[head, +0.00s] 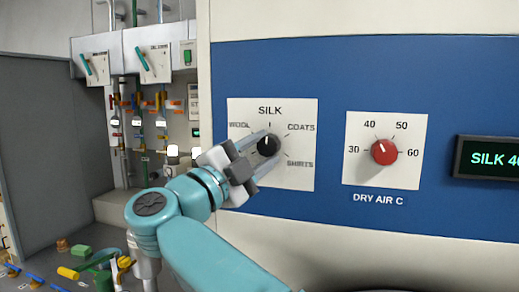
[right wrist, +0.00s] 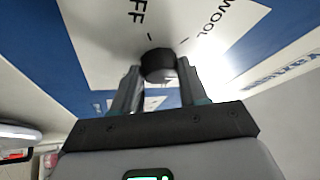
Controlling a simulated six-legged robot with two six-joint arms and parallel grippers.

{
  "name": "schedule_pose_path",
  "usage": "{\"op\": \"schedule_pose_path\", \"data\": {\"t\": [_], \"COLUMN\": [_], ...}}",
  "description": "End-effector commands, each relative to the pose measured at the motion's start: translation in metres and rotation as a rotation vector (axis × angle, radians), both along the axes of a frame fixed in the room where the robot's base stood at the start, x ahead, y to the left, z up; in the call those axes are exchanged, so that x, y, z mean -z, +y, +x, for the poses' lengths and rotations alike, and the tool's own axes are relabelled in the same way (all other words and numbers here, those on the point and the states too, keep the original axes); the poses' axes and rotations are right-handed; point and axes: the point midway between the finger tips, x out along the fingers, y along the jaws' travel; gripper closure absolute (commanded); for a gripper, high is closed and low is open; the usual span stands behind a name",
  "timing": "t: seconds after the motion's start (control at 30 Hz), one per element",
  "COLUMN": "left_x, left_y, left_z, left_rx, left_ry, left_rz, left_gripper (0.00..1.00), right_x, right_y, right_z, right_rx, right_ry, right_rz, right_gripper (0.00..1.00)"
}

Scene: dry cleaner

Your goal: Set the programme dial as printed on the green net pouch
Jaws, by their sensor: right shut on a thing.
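The programme dial (head: 268,145) is a black knob on a white plate with WOOL, SILK, COATS and SHIRTS around it. Its pointer appears to face up towards SILK, though the small mark is hard to read. My right gripper (head: 265,150) is shut on this dial, one finger on each side. In the right wrist view the dial (right wrist: 158,64) sits between the fingertips (right wrist: 158,75), with OFF and WOOL printed beyond. I cannot make out the green net pouch. My left gripper is not in view.
A red DRY AIR C dial (head: 384,151) is right of the programme dial, its pointer near 40. Levers and valves (head: 150,62) line the back left.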

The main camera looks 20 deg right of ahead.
Motion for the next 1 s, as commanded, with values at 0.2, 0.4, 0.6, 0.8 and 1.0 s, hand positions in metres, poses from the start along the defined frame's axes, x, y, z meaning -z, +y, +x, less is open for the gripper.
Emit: {"op": "schedule_pose_path", "data": {"t": [0.2, 0.4, 0.6, 0.8, 1.0], "left_x": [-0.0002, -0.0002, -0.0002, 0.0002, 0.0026], "left_y": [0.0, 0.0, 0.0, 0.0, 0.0], "left_z": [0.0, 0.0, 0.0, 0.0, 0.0], "left_rx": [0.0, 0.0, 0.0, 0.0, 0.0], "left_ry": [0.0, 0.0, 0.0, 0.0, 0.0], "left_rz": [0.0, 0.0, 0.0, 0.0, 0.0], "left_gripper": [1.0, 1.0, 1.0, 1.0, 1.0], "right_x": [-0.0006, -0.0008, -0.0007, -0.0002, 0.0023], "right_y": [-0.0001, -0.0003, -0.0004, -0.0008, -0.0029], "right_z": [-0.0004, -0.0006, -0.0005, -0.0002, 0.0006], "right_rx": [0.001, 0.001, 0.0, 0.001, 0.001], "right_ry": [-0.005, -0.004, -0.003, -0.002, -0.002], "right_rz": [0.003, 0.002, 0.002, 0.002, 0.002], "right_gripper": [0.87, 0.44, 0.32, 0.32, 0.32]}}
